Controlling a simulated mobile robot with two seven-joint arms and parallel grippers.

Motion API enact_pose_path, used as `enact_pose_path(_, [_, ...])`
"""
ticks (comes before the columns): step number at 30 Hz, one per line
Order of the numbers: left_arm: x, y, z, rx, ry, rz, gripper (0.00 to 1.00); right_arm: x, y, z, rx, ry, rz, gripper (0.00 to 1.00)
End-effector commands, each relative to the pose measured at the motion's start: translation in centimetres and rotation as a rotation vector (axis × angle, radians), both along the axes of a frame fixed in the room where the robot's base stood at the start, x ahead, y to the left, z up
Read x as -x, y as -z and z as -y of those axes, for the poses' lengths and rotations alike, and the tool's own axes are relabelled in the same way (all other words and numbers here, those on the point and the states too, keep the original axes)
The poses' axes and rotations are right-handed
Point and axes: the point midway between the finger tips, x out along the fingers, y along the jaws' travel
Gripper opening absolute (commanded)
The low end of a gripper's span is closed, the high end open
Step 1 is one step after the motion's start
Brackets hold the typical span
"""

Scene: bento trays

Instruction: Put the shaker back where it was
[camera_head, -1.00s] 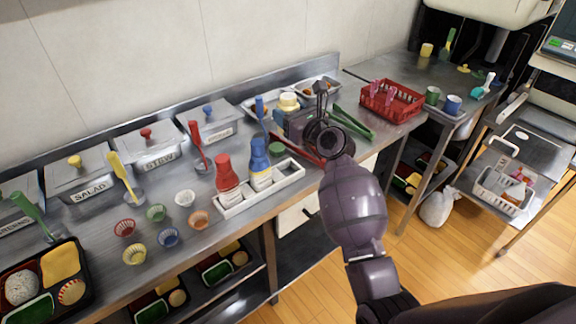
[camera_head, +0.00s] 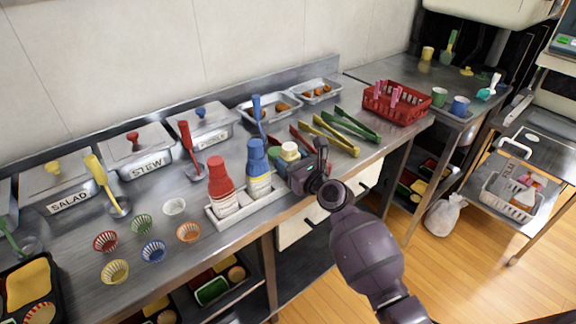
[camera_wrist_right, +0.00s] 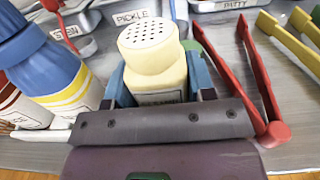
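The shaker (camera_head: 290,151) has a cream body and a pale top with holes, seen close in the right wrist view (camera_wrist_right: 155,62). My right gripper (camera_head: 297,168) is shut on it, with a blue finger on each side, and holds it roughly upright. It is at the right end of the white condiment tray (camera_head: 262,206), beside the blue bottle (camera_head: 259,170) and the red bottle (camera_head: 221,188). A green-topped container (camera_head: 275,153) is close behind the shaker. The shaker's base is hidden by my gripper, so I cannot tell whether it touches the tray. My left gripper is not in view.
Red tongs (camera_wrist_right: 252,75) lie close right of the gripper, with yellow tongs (camera_head: 330,136) and green tongs (camera_head: 352,126) beyond. Food pans (camera_head: 270,106) stand behind. Several small cups (camera_head: 152,250) sit left of the tray. A red basket (camera_head: 396,104) stands farther right.

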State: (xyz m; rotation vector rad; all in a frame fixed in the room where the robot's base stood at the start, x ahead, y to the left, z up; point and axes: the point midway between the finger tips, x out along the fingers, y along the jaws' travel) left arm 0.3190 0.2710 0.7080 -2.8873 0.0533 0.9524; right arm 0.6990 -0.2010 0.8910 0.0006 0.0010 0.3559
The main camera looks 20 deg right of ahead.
Motion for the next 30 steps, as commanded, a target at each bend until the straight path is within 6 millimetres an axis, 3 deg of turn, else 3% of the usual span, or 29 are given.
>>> enact_pose_path(1, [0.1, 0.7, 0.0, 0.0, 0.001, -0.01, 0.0, 0.0, 1.2, 0.0, 0.002, 0.0, -0.007, 0.45])
enact_pose_path(8, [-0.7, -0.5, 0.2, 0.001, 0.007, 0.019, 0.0, 0.0, 0.8, 0.0, -0.001, 0.0, 0.002, 0.44])
enact_pose_path(15, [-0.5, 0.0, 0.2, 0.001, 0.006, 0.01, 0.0, 0.0, 1.4, 0.0, 0.0, 0.0, 0.0, 0.43])
enact_pose_path(16, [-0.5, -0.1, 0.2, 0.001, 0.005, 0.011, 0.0, 0.0, 1.3, 0.0, 0.0, 0.0, 0.0, 0.54])
enact_pose_path(20, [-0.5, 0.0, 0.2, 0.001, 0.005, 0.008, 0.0, 0.0, 1.2, 0.0, 0.0, 0.0, 0.001, 0.74])
enact_pose_path(30, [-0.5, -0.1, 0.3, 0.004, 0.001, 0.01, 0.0, 0.0, 0.8, 0.0, 0.0, 0.0, 0.002, 0.75])
